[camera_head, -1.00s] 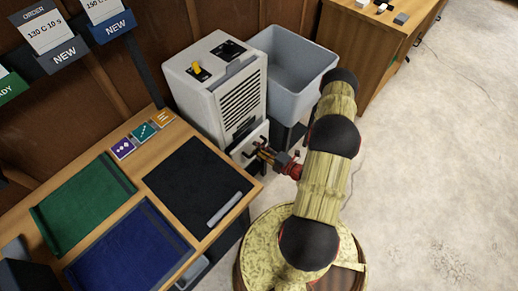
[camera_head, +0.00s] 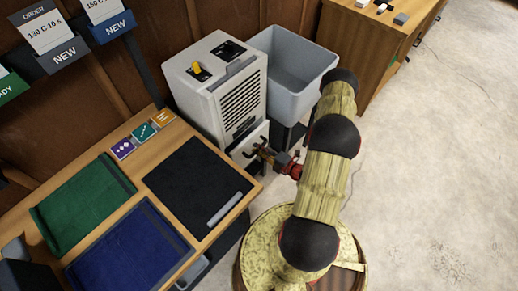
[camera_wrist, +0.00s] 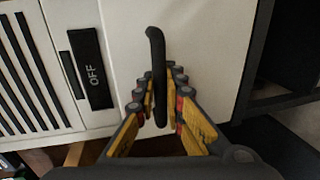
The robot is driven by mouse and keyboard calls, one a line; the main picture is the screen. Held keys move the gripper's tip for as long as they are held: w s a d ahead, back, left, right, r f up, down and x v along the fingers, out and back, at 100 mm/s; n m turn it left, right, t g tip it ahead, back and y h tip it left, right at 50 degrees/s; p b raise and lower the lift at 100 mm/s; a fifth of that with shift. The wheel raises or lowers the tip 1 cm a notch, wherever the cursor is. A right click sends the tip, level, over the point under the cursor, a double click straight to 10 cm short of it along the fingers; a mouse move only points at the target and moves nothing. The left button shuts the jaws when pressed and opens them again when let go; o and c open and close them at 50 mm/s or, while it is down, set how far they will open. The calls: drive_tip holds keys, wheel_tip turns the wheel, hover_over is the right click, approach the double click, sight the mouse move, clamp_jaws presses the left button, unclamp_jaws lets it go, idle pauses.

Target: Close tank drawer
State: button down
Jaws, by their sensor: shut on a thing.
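The tank drawer (camera_head: 247,148) is the white front panel low on the white dehumidifier-like machine (camera_head: 225,90). In the wrist view its white face (camera_wrist: 195,45) fills the middle, with a dark upright handle (camera_wrist: 156,60) on it. My gripper (camera_head: 262,154) reaches the panel from the right. In the wrist view my gripper (camera_wrist: 162,98) has its yellow-sided fingers on both sides of the handle, shut on it. A dark switch or label reading OFF (camera_wrist: 92,72) sits left of the handle.
A grey bin (camera_head: 290,70) stands right behind the machine. A wooden table with black (camera_head: 195,190), green (camera_head: 80,205) and blue (camera_head: 130,250) mats is at left. A wooden cabinet (camera_head: 375,45) stands at the back right. The pale floor (camera_head: 430,170) at right is clear.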

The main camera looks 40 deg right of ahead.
sight(252, 144)
drive_tip(key=shift+r+x, duration=0.25)
drive_tip(key=shift+x, duration=0.85)
drive_tip(key=shift+r+x, duration=0.2)
drive_tip(key=shift+x, duration=0.85)
drive_tip(key=shift+w, duration=0.15)
drive_tip(key=c, duration=1.9)
unclamp_jaws()
drive_tip(key=v, duration=1.2)
